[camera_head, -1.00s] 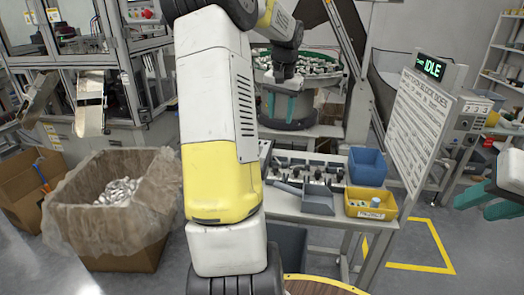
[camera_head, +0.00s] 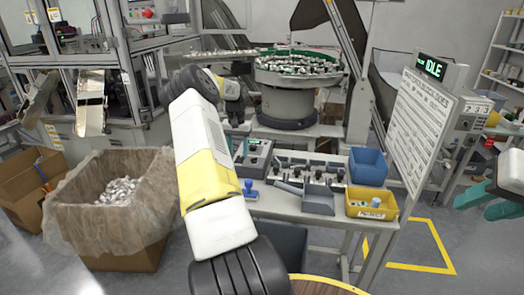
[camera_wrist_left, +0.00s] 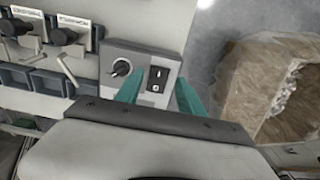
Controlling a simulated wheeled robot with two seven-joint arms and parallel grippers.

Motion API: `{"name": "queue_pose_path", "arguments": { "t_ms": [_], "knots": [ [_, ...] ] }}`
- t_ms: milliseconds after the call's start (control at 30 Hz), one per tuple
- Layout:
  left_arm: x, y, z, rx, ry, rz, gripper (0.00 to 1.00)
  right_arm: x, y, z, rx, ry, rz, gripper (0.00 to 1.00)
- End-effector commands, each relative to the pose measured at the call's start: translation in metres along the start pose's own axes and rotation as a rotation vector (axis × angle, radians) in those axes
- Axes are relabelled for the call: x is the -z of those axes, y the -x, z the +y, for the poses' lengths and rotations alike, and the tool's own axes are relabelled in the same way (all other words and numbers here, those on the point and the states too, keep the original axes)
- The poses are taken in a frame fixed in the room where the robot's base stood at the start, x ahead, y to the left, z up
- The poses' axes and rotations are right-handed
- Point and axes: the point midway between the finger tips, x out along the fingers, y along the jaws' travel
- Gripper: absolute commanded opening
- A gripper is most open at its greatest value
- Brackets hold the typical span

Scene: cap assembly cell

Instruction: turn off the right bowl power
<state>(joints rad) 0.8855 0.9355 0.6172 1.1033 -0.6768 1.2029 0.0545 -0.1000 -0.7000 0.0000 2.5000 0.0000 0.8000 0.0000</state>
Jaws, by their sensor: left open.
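The box also shows in the head view (camera_head: 258,152), partly behind my left arm. My left gripper (camera_wrist_left: 160,82) is open; its two teal fingers are apart on either side of the switch in the picture. Contact cannot be told. In the head view the left gripper's fingertips are hard to make out. My right gripper (camera_head: 488,198) is open and empty at the right edge. The green-rimmed bowl feeder (camera_head: 298,68) stands behind the bench.
Next to the control box are a blue-handled stamp (camera_head: 250,190), a row of fixtures, a blue bin (camera_head: 368,166) and a yellow bin (camera_head: 371,203). A lined carton (camera_head: 110,210) of metal parts stands left. A board with an IDLE display (camera_head: 433,68) stands right.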

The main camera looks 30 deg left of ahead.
Motion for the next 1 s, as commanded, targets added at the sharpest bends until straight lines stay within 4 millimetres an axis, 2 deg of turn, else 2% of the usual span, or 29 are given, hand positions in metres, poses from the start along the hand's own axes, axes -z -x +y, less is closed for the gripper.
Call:
{"name": "queue_pose_path", "arguments": {
  "t_ms": [33,200,500,567,733,1000],
  "knots": [
    [0.000,-0.008,0.000,-0.001,0.000,-0.001,0.45,0.000,0.000,0.000,0.000,0.000,0.000,0.36],
    [0.000,-0.023,0.001,0.000,0.000,0.000,0.45,0.000,0.000,0.000,0.000,0.000,0.000,0.36],
    [0.000,-0.026,0.001,0.001,-0.001,0.001,0.45,0.000,0.000,0.000,0.000,0.000,0.000,0.36],
    [0.000,-0.025,0.001,0.001,-0.001,0.001,0.36,0.000,0.000,0.000,0.000,0.000,0.000,0.36],
    [0.000,-0.025,0.001,0.001,-0.001,0.001,0.02,0.000,0.000,0.000,0.000,0.000,0.000,0.36],
    [0.002,-0.026,0.000,0.001,0.002,-0.017,0.00,0.000,0.000,0.000,0.000,0.000,0.000,0.36]
  ]
}}
